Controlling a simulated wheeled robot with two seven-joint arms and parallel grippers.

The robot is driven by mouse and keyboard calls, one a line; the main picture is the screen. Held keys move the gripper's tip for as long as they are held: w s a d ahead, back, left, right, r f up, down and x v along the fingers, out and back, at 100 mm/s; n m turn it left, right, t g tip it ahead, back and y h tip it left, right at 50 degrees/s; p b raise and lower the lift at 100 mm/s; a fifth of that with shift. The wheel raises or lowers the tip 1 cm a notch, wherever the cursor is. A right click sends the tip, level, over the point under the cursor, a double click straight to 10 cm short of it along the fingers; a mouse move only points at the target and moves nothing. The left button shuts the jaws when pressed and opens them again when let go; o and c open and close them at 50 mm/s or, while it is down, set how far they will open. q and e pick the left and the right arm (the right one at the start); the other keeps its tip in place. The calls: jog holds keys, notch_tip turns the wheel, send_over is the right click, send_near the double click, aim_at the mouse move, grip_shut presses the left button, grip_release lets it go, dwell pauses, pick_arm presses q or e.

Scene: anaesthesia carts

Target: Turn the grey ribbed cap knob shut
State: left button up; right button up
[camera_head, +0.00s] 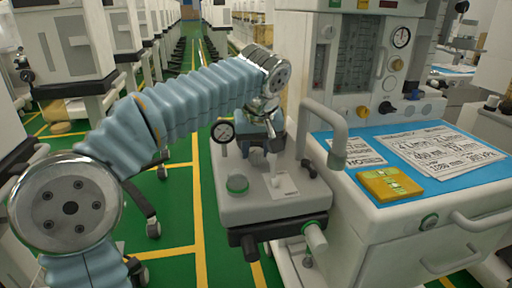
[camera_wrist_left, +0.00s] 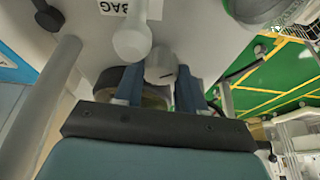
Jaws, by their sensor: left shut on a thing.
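My left gripper (camera_head: 268,137) reaches down to the top of the grey absorber block (camera_head: 250,206) from above. In the left wrist view its two blue fingers (camera_wrist_left: 158,84) stand on either side of a light grey rounded cap knob (camera_wrist_left: 161,66) with a small dark mark, and they are shut on it. The ribs cannot be made out, and the cap's turned position is unclear. In the head view the fingers and wrist largely hide the cap. My right gripper is not in view.
A pale round-ended lever (camera_wrist_left: 132,38) stands close to the fingers, near a BAG label (camera_wrist_left: 114,7). A pressure gauge (camera_head: 223,131), green-ringed knob (camera_head: 237,184) and curved grey pipe (camera_head: 338,135) surround the gripper. The blue worktop (camera_head: 348,172) at right holds papers and a yellow pack (camera_head: 389,185).

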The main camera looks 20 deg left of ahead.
pick_arm(q)
jog(key=shift+m, duration=0.4)
jog(key=m+h, duration=0.1)
jog(key=m, duration=0.2)
jog(key=shift+s+a+r+p, duration=0.1)
jog(key=shift+a+p, duration=0.05)
jog(key=shift+p, duration=0.25)
jog(key=shift+m+h+p, duration=0.55)
jog(key=shift+m+h, duration=0.35)
jog(key=shift+m, duration=1.1)
jog(key=shift+t, duration=0.3)
jog(key=o, duration=1)
jog(key=shift+o, duration=0.2)
jog(key=p+v, duration=0.1)
jog(key=v, duration=1.2)
jog(key=shift+a+r, duration=0.2)
jog(key=shift+r, duration=0.1)
